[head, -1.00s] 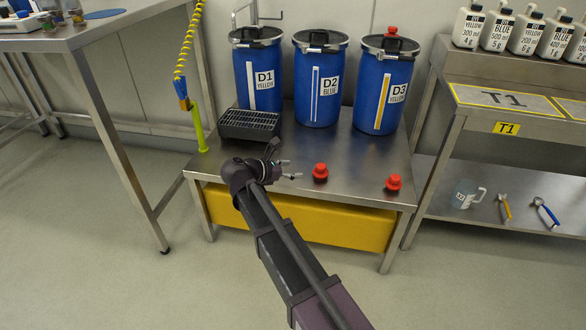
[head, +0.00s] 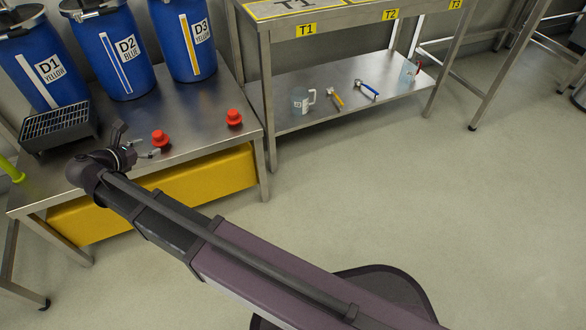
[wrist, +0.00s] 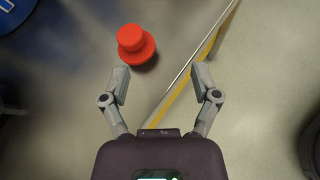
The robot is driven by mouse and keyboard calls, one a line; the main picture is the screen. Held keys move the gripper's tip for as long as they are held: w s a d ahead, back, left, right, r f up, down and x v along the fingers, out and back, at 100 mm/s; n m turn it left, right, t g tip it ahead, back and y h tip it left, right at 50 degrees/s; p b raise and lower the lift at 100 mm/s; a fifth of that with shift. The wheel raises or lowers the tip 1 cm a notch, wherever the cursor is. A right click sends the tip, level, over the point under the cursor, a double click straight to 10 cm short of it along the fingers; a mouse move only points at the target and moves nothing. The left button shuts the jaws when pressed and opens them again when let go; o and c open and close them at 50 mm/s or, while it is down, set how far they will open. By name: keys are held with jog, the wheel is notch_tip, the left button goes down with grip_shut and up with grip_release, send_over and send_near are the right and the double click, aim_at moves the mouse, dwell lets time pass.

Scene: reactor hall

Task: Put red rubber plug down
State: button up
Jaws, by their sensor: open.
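Two red rubber plugs stand on the steel bench top near its front edge. The left plug (head: 160,138) is beside my gripper (head: 147,147); the other plug (head: 233,117) is farther right. In the wrist view a red plug (wrist: 136,43) stands upright on the bench, just beyond the left fingertip. My gripper (wrist: 162,75) is open, its fingers well apart with nothing between them. The plug is outside the fingers and appears apart from them.
Blue drums D1 (head: 45,72), D2 (head: 122,58) and D3 (head: 187,45) stand at the back of the bench (head: 200,105); their tops are partly cut off. A black grated tray (head: 58,126) is at left. A shelf (head: 330,85) holds a jug (head: 301,100) and tools.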

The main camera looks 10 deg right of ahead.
jog(key=d+f+m+g, duration=0.1)
jog(key=d+m, duration=0.1)
jog(key=d, duration=0.3)
jog(key=w+d+f+m+g, duration=0.1)
jog(key=d+m, duration=0.1)
jog(key=d, duration=0.3)
jog(key=w+d+f+m+g, duration=0.1)
jog(key=d+f+m+g, duration=0.1)
jog(key=d, duration=0.3)
jog(key=shift+m, duration=0.4)
jog(key=s+d+f+m+g+y, duration=0.2)
jog(key=s+d+m, duration=0.1)
jog(key=d+m, duration=0.4)
jog(key=s+d+f+m+g+y, duration=0.2)
jog(key=s+d+m, duration=0.2)
jog(key=d+m, duration=0.3)
jog(key=s+d+f+m+g+y, duration=0.2)
jog(key=d+m, duration=0.4)
jog(key=d, duration=0.9)
jog(key=shift+s+d+m+y, duration=0.4)
jog(key=shift+s+y, duration=0.2)
jog(key=shift+s, duration=0.4)
jog(key=shift+a, duration=0.2)
